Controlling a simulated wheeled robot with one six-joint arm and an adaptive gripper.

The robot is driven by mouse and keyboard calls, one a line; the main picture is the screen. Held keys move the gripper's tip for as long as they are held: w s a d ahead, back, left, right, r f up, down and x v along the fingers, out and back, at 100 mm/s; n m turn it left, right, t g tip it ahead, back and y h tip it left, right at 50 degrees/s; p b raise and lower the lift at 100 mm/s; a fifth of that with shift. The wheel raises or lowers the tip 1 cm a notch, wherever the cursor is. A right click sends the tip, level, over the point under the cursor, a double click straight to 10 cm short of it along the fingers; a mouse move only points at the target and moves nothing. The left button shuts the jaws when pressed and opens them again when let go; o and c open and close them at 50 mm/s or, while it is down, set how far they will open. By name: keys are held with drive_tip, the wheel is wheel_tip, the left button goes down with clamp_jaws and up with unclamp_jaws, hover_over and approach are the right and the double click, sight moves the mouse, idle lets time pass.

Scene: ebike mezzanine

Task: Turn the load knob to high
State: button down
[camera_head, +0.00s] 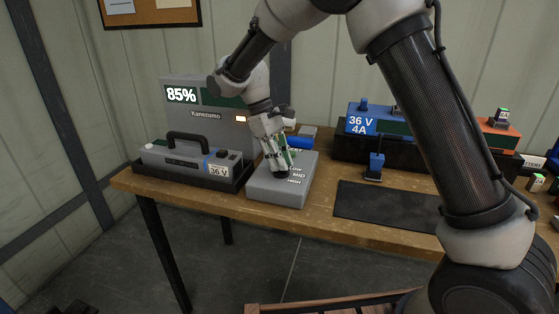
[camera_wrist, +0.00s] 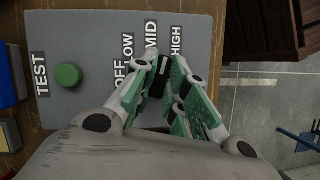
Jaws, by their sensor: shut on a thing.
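The load box (camera_head: 276,190) is a grey box on the workbench, with OFF, LOW, MID and HIGH labels on its top. In the wrist view its grey top (camera_wrist: 90,30) fills the left and middle. The black load knob (camera_wrist: 158,84) sits just below the labels, partly covered by the fingers. My gripper (camera_wrist: 164,84) is shut on the knob, with its green-padded fingers on either side. I cannot tell exactly which label the knob points to.
A green TEST button (camera_wrist: 68,75) is on the same box. A 36 V battery (camera_head: 190,158) in a black tray stands to the left, before a grey Kanezumo unit (camera_head: 205,115) reading 85%. A blue 36 V 4A charger (camera_head: 375,121) stands right. A dark mat (camera_head: 385,205) lies clear.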

drive_tip(key=shift+m+g+y, duration=0.3)
drive_tip(key=shift+m+y, duration=0.1)
drive_tip(key=shift+m, duration=1.1)
drive_tip(key=c, duration=1.4)
unclamp_jaws()
drive_tip(key=shift+c, duration=0.2)
drive_tip(key=v, duration=1.2)
drive_tip(key=shift+w, duration=0.15)
drive_tip(key=shift+d, duration=0.15)
